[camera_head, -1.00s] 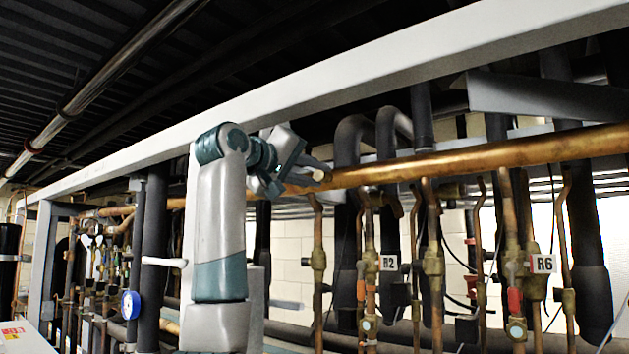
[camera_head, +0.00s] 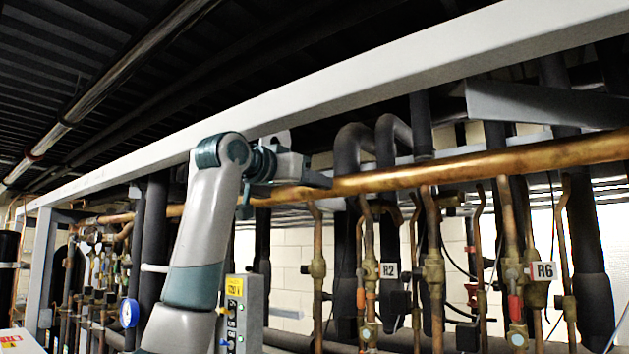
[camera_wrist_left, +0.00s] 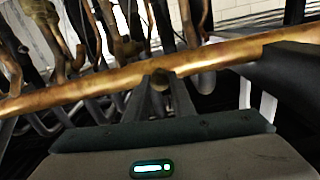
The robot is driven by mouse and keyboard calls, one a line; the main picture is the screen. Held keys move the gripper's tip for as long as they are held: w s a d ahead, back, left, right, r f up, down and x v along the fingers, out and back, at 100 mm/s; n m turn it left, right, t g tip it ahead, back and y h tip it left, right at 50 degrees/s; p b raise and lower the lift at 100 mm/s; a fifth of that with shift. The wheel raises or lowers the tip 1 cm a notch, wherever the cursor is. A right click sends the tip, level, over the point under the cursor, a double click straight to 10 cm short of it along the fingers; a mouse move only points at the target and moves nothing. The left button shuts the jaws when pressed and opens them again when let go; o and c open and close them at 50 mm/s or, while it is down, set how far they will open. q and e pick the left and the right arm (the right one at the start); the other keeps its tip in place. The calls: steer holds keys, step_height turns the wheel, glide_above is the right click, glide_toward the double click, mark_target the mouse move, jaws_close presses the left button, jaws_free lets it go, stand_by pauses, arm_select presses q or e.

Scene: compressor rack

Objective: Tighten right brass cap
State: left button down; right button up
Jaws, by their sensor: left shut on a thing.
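My left gripper (camera_head: 318,181) is at the long horizontal copper pipe (camera_head: 450,173) in the head view, and its fingertips are hard to make out there. In the left wrist view the fingers (camera_wrist_left: 158,88) close on a small round brass-coloured piece (camera_wrist_left: 160,79), which looks like the brass cap. It lies against the picture of the copper pipe (camera_wrist_left: 100,83); whether it touches the pipe I cannot tell. The fingers hide its sides, and its thread or seat does not show. My right gripper is not in view.
Several vertical copper pipes with brass valves (camera_head: 433,270) stand right of my arm, with tags R2 (camera_head: 388,270) and R6 (camera_head: 543,271). A grey beam (camera_head: 330,85) runs above. A control box (camera_head: 240,312) with buttons stands beside my forearm. A gauge (camera_head: 129,313) is at left.

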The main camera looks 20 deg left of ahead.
arm_select(q)
steer(key=shift+f+m+p, duration=0.15)
steer(key=shift+m+p, duration=0.4)
steer(key=shift+m, duration=1.15)
steer(key=shift+f+m+p, duration=0.1)
steer(key=shift+m+p, duration=0.4)
steer(key=shift+m, duration=1.2)
steer(key=c, duration=1.5)
jaws_free()
steer(key=shift+r, duration=0.1)
steer(key=shift+s, duration=0.1)
